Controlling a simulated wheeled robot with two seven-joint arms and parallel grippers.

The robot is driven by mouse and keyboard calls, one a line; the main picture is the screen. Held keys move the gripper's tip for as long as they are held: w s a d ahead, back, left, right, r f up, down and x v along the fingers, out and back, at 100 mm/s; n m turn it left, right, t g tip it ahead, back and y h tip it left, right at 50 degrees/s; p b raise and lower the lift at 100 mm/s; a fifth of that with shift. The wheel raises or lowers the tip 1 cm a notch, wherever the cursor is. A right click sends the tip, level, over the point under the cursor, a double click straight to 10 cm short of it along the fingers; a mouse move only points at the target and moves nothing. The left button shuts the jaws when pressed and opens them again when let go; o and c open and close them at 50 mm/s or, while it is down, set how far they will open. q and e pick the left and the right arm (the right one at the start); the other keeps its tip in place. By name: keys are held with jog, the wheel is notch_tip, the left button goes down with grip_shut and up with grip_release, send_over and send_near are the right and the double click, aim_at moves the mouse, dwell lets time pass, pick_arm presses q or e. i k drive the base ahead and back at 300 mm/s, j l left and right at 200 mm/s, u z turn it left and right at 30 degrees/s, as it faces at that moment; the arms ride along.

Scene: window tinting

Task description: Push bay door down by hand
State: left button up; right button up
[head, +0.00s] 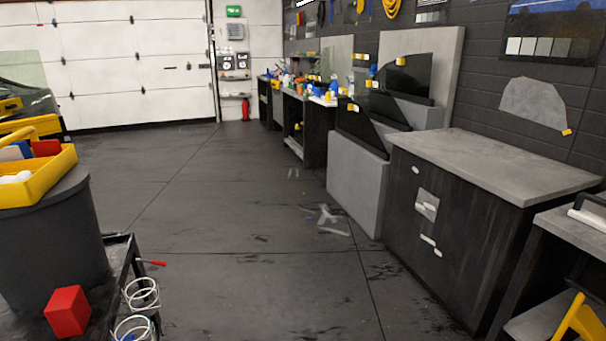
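The white panelled bay door (130,62) fills the back left of the head view. Its bottom edge appears to meet the dark floor, so it looks down. Dark hinges or fittings run in columns across its panels, and a small dark bar, perhaps a handle, sits low near its right side. The door is far off across the room. Neither of my grippers shows in this view.
The dark floor (220,200) runs open toward the door, with scraps of film on it. A grey-topped cabinet (480,165) and benches line the right. A car, a round stand with a yellow tray (40,190), and a red block (67,311) are at left.

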aim_at(91, 58)
jog(key=i+u, duration=0.2)
jog(key=i, duration=0.5)
jog(key=i+u, duration=0.25)
jog(key=i, duration=0.4)
jog(key=i+l+u, duration=0.2)
jog(key=i, duration=1.6)
jog(key=i+u, duration=0.1)
jog(key=i, duration=3.6)
jog(key=i+j+u, duration=0.1)
jog(key=i, duration=1.25)
jog(key=i+l, duration=0.1)
jog(key=i, duration=2.65)
jog(key=i+l+u, duration=0.1)
jog(key=i, duration=1.3)
jog(key=i+j+u, duration=0.15)
jog(key=i+u, duration=0.35)
jog(key=i, duration=0.45)
jog(key=i+l+u, duration=0.2)
jog(key=i+u, duration=0.3)
jog(key=i, duration=0.4)
jog(key=i+z, duration=0.3)
jog(key=i, duration=0.3)
jog(key=i+z, duration=0.25)
jog(key=i, duration=0.35)
jog(key=i+j+z, duration=0.3)
jog(key=i, duration=0.3)
